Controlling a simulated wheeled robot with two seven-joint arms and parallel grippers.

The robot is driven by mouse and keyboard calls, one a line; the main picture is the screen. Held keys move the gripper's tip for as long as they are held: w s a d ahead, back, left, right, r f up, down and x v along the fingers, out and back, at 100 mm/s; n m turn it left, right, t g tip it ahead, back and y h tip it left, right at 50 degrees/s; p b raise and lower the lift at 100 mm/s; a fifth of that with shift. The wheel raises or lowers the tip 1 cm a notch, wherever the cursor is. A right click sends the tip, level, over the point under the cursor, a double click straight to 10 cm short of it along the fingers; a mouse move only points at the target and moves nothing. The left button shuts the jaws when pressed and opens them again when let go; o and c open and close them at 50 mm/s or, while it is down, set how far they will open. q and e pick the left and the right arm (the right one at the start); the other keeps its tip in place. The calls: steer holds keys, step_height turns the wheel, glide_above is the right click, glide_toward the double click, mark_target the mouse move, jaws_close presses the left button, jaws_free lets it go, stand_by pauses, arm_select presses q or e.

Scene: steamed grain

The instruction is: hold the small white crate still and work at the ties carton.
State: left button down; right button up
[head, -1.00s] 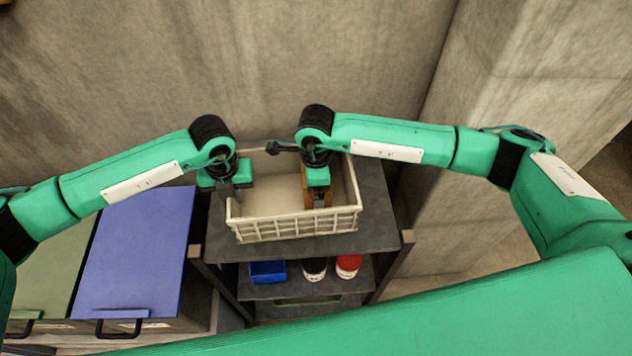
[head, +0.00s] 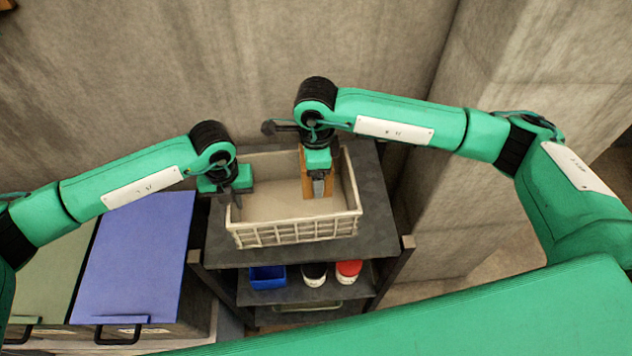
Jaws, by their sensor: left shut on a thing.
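The small white crate (head: 297,229) stands on the top shelf of a dark rack. My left gripper (head: 236,199) is shut on the crate's left rim. The ties carton (head: 307,187), an orange-brown box, is upright at the crate's right back part, partly hidden behind my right gripper (head: 319,190). The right gripper points down at it and appears shut on it; its fingertips are hard to make out. The carton looks raised above the crate floor, though its exact height is unclear. The rest of the crate's inside looks empty.
The rack's top (head: 378,215) has free room right of the crate. The lower shelf holds a blue bin (head: 267,277), a black-and-white jar (head: 314,274) and a red-and-white jar (head: 348,272). A blue-lidded box (head: 137,255) stands left. Concrete walls close the back and right.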

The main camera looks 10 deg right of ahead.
steer(key=shift+r, duration=1.4)
arm_select(q)
steer(key=c, duration=1.5)
jaws_free()
steer(key=shift+o, duration=0.2)
